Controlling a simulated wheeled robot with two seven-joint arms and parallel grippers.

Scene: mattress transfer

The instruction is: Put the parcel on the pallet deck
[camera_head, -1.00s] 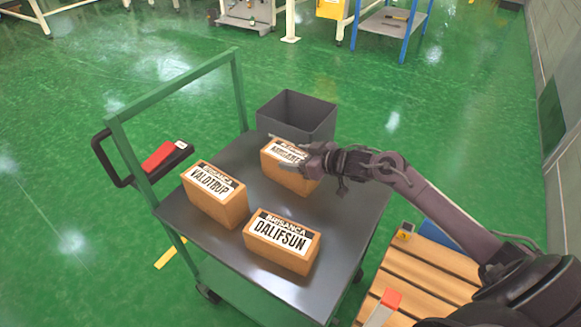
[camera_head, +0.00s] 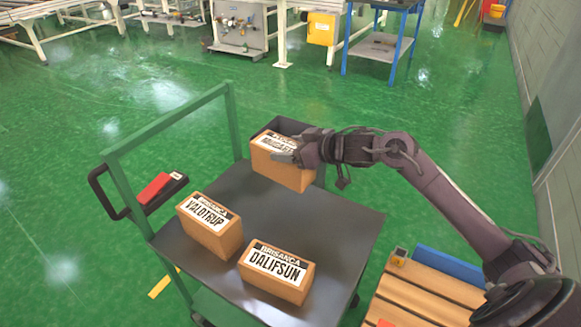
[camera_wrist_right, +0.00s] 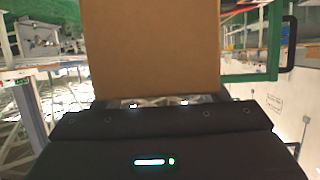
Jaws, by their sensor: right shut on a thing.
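My right gripper (camera_head: 298,152) is shut on a brown parcel (camera_head: 283,174) with a black and white label, partly covered by the fingers. The parcel appears raised above the back of the dark trolley top (camera_head: 345,212). Its plain brown face (camera_wrist_right: 155,50) fills the upper middle of the right wrist view. The pallet deck (camera_head: 428,288) of wooden slats is at the lower right, partly hidden by my right arm and cut by the picture's edge. My left gripper is not in view.
Two parcels stay on the trolley: VALOTRUP (camera_head: 207,230) and DALIFSUN (camera_head: 275,275). A dark grey bin (camera_head: 262,126) stands behind the held parcel. A green handle frame (camera_head: 165,120) rises at the trolley's left. A blue item (camera_head: 450,264) lies beyond the slats.

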